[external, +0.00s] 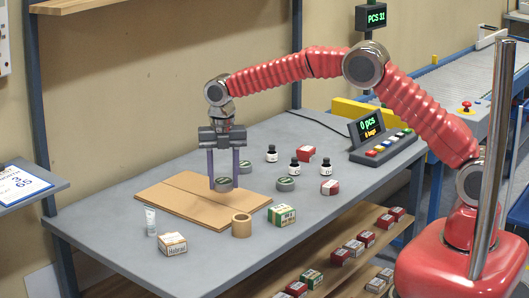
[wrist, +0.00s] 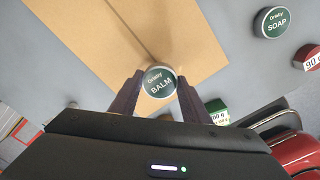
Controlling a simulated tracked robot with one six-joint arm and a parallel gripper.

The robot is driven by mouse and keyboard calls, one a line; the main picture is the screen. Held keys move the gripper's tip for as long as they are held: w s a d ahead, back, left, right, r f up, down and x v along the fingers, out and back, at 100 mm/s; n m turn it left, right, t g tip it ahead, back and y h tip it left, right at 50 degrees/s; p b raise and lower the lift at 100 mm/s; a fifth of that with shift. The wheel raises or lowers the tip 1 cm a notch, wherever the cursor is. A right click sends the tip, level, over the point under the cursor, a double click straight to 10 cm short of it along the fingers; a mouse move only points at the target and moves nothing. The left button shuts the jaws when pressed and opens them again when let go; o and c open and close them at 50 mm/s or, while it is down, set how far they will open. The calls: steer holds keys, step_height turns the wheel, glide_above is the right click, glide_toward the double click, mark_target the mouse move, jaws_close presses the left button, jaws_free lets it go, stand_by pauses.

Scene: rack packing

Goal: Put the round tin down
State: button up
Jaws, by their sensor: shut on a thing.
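My gripper (external: 223,184) is shut on the round tin (external: 223,184), a small tin with a dark green lid. In the wrist view the tin (wrist: 159,81) sits between the two fingertips, and its lid reads "BALM". In the external view the tin shows over the flat brown cardboard (external: 172,205) on the table. The cardboard also fills much of the wrist view (wrist: 110,45). I cannot tell for certain whether the tin touches the cardboard or hangs just above it.
Another tin (external: 285,184), labelled "SOAP" in the wrist view (wrist: 273,22), stands right of the cardboard. Around stand a tape roll (external: 241,226), a green box (external: 282,215), a white box (external: 173,244), a tube (external: 151,222), dark bottles (external: 294,167) and red boxes (external: 330,187).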

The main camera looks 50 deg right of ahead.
mark_target(224, 205)
steer(key=shift+f, duration=2.45)
steer(key=o, duration=1.1)
steer(key=shift+f, duration=0.1)
step_height(224, 205, up, 12)
steer(key=shift+f, duration=0.15)
steer(key=shift+r, duration=0.25)
